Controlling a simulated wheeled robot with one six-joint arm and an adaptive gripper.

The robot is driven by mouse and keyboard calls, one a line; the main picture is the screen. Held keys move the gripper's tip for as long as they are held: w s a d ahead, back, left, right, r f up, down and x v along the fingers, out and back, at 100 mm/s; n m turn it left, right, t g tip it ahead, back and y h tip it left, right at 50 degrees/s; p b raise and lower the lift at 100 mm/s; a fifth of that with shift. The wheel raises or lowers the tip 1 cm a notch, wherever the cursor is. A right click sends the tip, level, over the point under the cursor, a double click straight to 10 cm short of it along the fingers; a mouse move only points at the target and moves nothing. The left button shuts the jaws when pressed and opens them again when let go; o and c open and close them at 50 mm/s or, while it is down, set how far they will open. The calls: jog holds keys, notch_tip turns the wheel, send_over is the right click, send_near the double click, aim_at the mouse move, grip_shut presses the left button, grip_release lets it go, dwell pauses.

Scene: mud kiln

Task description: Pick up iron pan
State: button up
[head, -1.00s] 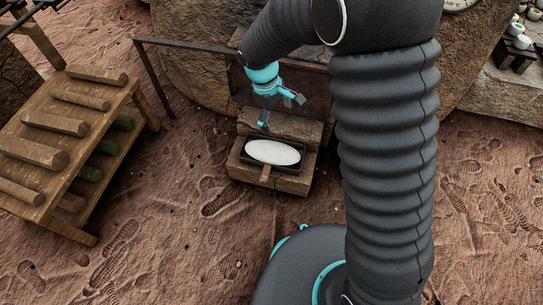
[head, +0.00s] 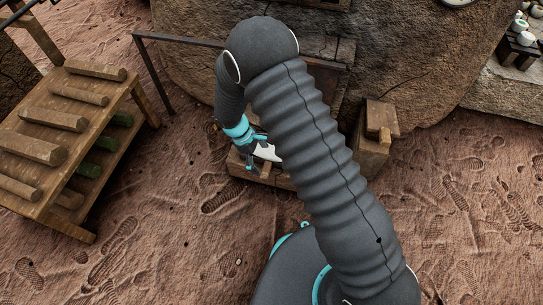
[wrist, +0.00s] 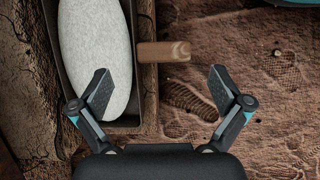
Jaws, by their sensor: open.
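The iron pan (wrist: 150,104) is a dark rectangular pan with a short wooden handle (wrist: 163,52) sticking out to the right in the wrist view. A pale, speckled oval loaf (wrist: 95,45) lies in it. In the head view my arm hides most of the pan, and a bit of the loaf (head: 267,152) shows. My gripper (wrist: 159,81) is open and empty. In the wrist view its left finger overlaps the loaf and its right finger is over bare ground; the handle lies ahead, between their lines. In the head view my gripper (head: 255,152) is close above the pan.
A wooden block (head: 370,150) stands right of my arm, against the mud kiln (head: 425,70). A slatted wooden rack (head: 65,135) stands at the left. A thin metal rail (head: 180,40) runs in front of the kiln. The footprinted ground (head: 160,230) in front is clear.

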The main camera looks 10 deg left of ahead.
aim_at(267, 169)
jog(key=shift+a+x, duration=0.1)
jog(key=shift+x, duration=1.6)
jog(key=shift+a+x, duration=0.15)
jog(key=shift+x, duration=1.6)
jog(key=shift+s, duration=0.1)
jog(key=c, duration=1.4)
jog(key=shift+c, duration=0.2)
jog(key=shift+r, duration=0.45)
notch_tip(267, 169, up, 4)
jog(key=shift+s+a+f, duration=0.1)
jog(key=shift+f, duration=0.15)
jog(key=s+a+r, duration=0.5)
jog(key=s+r, duration=0.1)
jog(key=s, duration=0.4)
jog(key=shift+a+r, duration=0.25)
jog(key=shift+a, duration=0.1)
